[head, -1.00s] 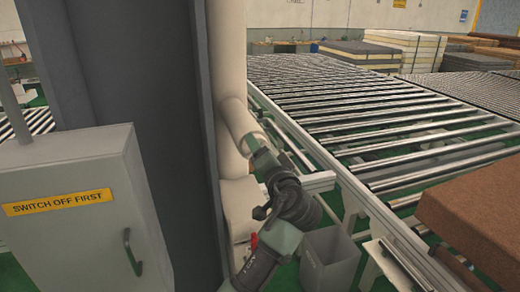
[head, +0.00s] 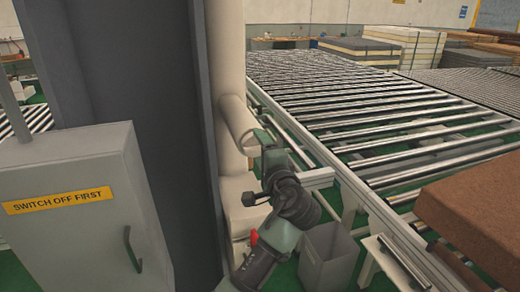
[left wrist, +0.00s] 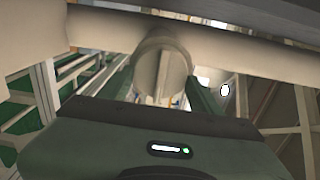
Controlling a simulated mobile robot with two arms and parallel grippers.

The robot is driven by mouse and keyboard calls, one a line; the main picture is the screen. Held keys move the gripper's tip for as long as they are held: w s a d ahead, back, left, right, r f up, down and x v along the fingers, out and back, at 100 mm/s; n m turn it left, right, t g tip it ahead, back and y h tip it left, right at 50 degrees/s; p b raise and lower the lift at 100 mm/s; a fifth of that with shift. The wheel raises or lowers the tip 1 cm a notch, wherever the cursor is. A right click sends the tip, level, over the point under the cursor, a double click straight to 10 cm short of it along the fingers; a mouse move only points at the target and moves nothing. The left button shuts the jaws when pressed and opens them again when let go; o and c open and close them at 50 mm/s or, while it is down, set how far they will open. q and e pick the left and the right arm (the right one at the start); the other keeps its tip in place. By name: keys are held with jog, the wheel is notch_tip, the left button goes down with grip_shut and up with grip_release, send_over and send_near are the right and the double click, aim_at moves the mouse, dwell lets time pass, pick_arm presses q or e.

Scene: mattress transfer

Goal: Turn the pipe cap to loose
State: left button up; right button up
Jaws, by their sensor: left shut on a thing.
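The cream pipe (head: 228,60) stands upright beside a dark grey column. A short branch sticks out of it toward the lower right, and the round pipe cap (head: 240,127) is at its end. My left gripper (head: 257,142) is at the cap, coming from below right. In the left wrist view the cap (left wrist: 162,68) sits between the two green fingers, one on each side. The gripper is shut on it. The fingers hide part of the cap's edge, and I cannot tell how loose it is. My right gripper is in neither view.
A grey switch box (head: 75,215) with a yellow label stands at the left. A roller conveyor (head: 370,115) runs behind and right of the arm. A grey bin (head: 327,258) stands below it. A brown block (head: 475,210) is at the right.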

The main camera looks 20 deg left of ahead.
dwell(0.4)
pick_arm(q)
jog(key=o, duration=1.3)
jog(key=shift+w, duration=0.1)
jog(key=shift+o, duration=0.2)
jog(key=b+v, duration=0.4)
jog(key=v, duration=0.3)
jog(key=shift+s+d, duration=0.2)
jog(key=shift+s, duration=0.15)
